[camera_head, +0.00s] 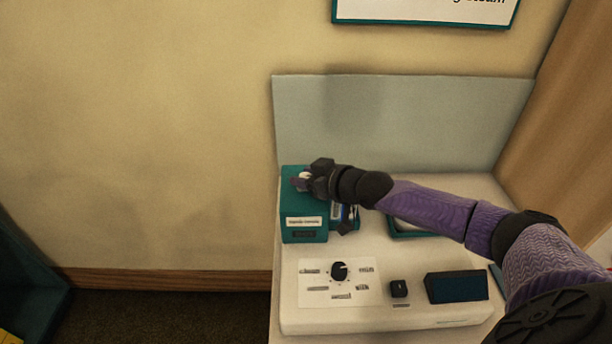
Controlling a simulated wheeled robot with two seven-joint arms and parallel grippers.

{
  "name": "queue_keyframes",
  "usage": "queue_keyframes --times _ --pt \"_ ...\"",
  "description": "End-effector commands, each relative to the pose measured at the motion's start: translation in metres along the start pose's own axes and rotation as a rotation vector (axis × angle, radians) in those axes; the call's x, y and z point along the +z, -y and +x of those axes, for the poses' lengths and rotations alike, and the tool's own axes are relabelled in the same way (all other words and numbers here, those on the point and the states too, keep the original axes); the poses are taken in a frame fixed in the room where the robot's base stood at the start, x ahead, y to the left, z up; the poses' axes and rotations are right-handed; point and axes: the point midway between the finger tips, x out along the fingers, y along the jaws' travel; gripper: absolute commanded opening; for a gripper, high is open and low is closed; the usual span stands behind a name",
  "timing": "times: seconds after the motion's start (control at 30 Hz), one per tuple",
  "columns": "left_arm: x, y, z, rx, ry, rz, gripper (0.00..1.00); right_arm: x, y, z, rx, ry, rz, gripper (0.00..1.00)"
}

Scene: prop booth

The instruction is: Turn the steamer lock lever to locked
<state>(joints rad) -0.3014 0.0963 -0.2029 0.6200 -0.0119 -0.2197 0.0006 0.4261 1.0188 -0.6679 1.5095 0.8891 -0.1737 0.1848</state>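A teal box (305,209) with a white label on its front stands at the left of the pale counter unit. I take it to be the steamer, but its label is too small to read. My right arm comes in from the right, and its dark gripper (303,181) is over the top of this box. A small pale piece shows at the fingertips; I cannot tell whether it is held. A small dark part (348,222) is at the box's right side, partly under my arm. I cannot make out which part is the lock lever or its position. My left gripper is out of view.
A front panel holds a black knob (339,271), a small dark switch (399,289) and a dark blue block (456,287). A teal-rimmed tray (408,232) lies partly under my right arm. A pale backboard (420,120) stands behind; a tan curtain or wall closes the right.

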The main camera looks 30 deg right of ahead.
Motion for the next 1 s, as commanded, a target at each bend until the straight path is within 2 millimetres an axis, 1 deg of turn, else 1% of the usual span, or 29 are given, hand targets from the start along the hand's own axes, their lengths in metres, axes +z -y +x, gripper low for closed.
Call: queue_keyframes --times 0.03,0.07,0.1,0.33,0.43,0.57,0.8,0.9,1.0 --pt "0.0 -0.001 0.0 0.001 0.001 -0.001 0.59 0.0 0.0 0.0 0.0 0.0 0.0 0.59" --pt "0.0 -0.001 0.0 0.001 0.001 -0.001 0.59 0.0 0.0 0.0 0.0 0.0 0.0 0.65" --pt "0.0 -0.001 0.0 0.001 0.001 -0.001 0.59 0.0 0.0 0.0 0.0 -0.001 0.0 0.74" --pt "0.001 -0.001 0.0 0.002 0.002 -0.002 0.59 0.0 0.0 0.0 0.0 -0.001 0.0 0.75" --pt "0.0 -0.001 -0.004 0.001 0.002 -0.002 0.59 -0.001 0.0 -0.005 0.0 0.0 0.001 0.75" --pt "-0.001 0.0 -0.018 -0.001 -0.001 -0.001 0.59 -0.003 0.0 -0.026 -0.001 0.003 0.001 0.75" --pt "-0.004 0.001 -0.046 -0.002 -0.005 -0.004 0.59 -0.003 0.001 -0.072 -0.001 0.004 0.001 0.75" --pt "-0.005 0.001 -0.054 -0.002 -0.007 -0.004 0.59 -0.003 0.0 -0.087 -0.001 0.002 0.001 0.75" --pt "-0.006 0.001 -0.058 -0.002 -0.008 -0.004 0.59 -0.002 0.0 -0.096 0.0 0.0 0.002 0.75"
